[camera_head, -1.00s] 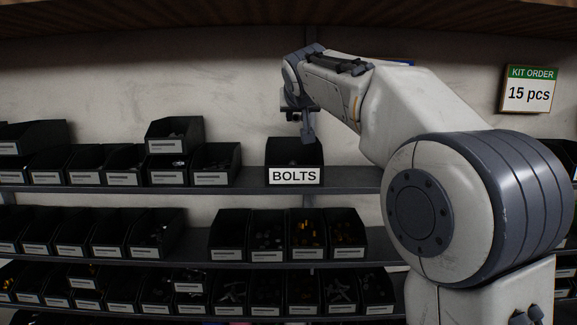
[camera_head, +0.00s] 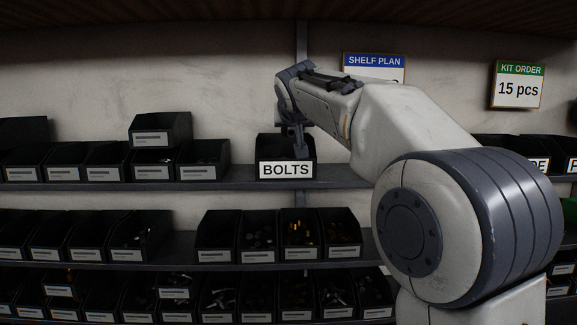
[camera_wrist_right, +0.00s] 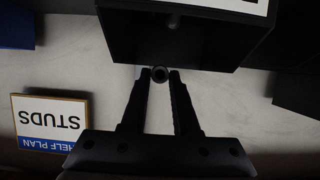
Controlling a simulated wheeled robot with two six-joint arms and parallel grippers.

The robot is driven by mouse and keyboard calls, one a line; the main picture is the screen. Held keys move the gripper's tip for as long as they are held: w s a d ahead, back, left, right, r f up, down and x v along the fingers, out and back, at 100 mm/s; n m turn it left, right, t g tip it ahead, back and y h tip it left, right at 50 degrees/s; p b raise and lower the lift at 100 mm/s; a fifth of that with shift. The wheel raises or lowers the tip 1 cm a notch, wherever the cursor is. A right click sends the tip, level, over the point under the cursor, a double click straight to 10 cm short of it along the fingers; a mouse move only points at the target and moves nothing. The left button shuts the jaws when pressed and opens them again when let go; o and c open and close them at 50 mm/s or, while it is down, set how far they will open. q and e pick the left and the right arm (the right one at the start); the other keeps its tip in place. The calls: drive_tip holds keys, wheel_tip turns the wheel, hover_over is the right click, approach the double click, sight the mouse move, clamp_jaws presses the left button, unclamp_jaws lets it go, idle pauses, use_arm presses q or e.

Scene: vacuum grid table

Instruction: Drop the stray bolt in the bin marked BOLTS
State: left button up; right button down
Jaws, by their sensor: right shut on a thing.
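The black bin marked BOLTS (camera_head: 286,170) stands on the upper shelf in the head view, its white label facing me. My right gripper (camera_head: 299,152) hangs at the bin's open top, overlapping it in the picture. In the right wrist view, which is upside down, its two dark fingers (camera_wrist_right: 160,78) are shut on the bolt (camera_wrist_right: 160,73), seen as a small round end between the tips. There the dark bin (camera_wrist_right: 185,42) fills the top, close to the bolt. I cannot tell whether the bolt is inside the rim. My left gripper is not in view.
Several dark bins stand left of BOLTS, including a stacked one (camera_head: 160,130). More filled bins (camera_head: 299,235) line the lower shelves. A SHELF PLAN sign (camera_head: 374,66) and a KIT ORDER sign (camera_head: 518,85) hang on the wall.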

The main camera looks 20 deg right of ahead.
drive_tip(key=shift+r, duration=0.1)
drive_tip(key=c, duration=0.6)
unclamp_jaws()
drive_tip(key=shift+b+v, duration=1.2)
drive_tip(key=shift+v, duration=4)
